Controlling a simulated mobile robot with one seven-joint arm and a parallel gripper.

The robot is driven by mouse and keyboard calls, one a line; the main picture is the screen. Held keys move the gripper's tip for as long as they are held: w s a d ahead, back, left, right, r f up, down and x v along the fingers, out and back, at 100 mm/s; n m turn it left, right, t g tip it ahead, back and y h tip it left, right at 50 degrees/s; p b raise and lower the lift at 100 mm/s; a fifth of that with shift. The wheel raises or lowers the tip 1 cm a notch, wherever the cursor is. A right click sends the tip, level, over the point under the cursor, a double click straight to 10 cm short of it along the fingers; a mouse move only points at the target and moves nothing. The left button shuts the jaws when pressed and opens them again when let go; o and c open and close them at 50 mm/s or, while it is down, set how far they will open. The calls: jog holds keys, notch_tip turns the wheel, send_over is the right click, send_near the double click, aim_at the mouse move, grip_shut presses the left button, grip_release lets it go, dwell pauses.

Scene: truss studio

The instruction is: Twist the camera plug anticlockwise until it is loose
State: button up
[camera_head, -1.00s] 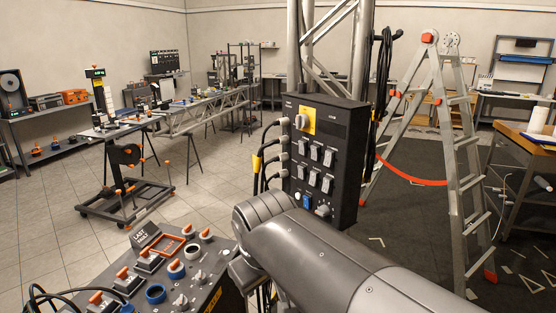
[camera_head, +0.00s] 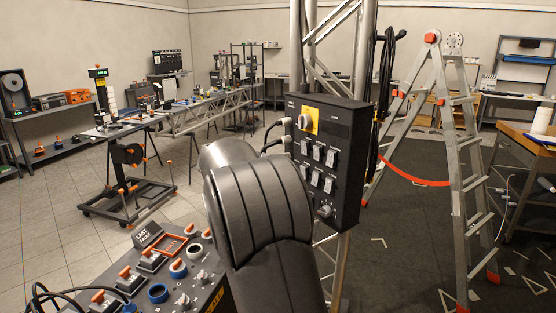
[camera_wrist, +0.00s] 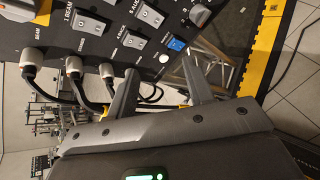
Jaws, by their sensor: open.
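The dark control box (camera_head: 345,165) hangs on the truss. Pale round plugs with black cables sit along its left side, the top one (camera_head: 287,122) and another below it showing in the head view; my arm hides the lower ones. The wrist view shows a plug (camera_wrist: 28,58) at the left, a second plug (camera_wrist: 74,65) and a third plug (camera_wrist: 106,72). I cannot read which is the camera plug. My gripper (camera_wrist: 161,72) is open, its fingers pointing at the box's edge. The left finger is just right of the third plug; contact is unclear.
A bench panel (camera_head: 165,265) with knobs stands at the lower left. A ladder (camera_head: 450,150) and a red strap (camera_head: 415,178) are at the right. Truss bars stand behind the box.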

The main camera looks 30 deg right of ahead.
jog(key=w+f+n+t+h, duration=0.15)
jog(key=w+n+h, duration=0.4)
jog(key=w, duration=0.75)
jog(key=x, duration=1)
jog(key=shift+w+d+f, duration=0.25)
jog(key=shift+w+f, duration=0.05)
jog(key=shift+c, duration=0.6)
jog(key=c, duration=0.9)
